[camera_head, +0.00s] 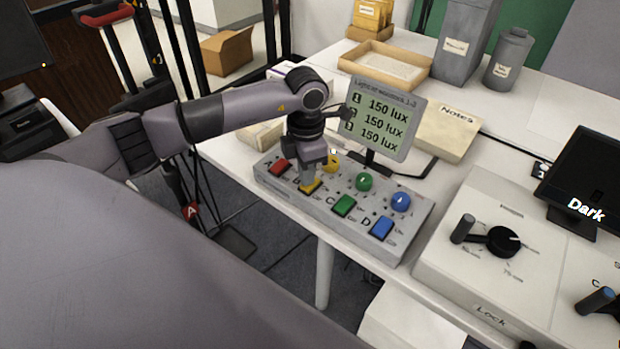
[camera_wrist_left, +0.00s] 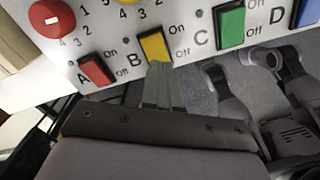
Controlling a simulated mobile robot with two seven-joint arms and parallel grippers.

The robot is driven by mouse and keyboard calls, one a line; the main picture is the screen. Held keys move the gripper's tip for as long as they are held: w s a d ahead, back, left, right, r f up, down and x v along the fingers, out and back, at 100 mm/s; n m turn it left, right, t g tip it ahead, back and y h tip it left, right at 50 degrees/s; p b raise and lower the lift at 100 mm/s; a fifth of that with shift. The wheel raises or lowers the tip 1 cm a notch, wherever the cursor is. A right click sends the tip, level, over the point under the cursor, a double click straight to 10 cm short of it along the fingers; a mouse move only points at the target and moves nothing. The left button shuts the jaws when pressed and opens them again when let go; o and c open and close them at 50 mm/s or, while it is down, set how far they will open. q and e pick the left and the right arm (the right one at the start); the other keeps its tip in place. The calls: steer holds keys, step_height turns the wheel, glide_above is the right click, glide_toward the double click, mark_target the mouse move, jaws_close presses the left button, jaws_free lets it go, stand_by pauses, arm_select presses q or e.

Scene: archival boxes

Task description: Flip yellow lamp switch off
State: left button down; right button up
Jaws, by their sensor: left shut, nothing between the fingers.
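The yellow lamp switch (camera_head: 311,187), marked B, sits on the front of a grey control panel (camera_head: 290,197). In the left wrist view the yellow switch (camera_wrist_left: 155,46) shows its On and Off labels. My left gripper (camera_head: 311,178) is shut and empty, pointing down at the yellow switch. In the left wrist view its fingertips (camera_wrist_left: 160,68) are at the Off end of the switch; I cannot tell whether they touch it. A yellow knob (camera_head: 331,162) stands behind, partly hidden by my gripper. My right gripper is not in view.
Beside the yellow switch are a red switch (camera_head: 281,167), a green switch (camera_head: 344,205) and a blue switch (camera_head: 382,228). A display (camera_head: 383,117) reading 150 lux on three lines stands behind the panel. A Lock unit (camera_head: 480,262) is at right.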

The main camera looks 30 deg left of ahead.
arm_select(q)
steer(key=shift+r+p, duration=1.6)
steer(key=shift+r, duration=1.1)
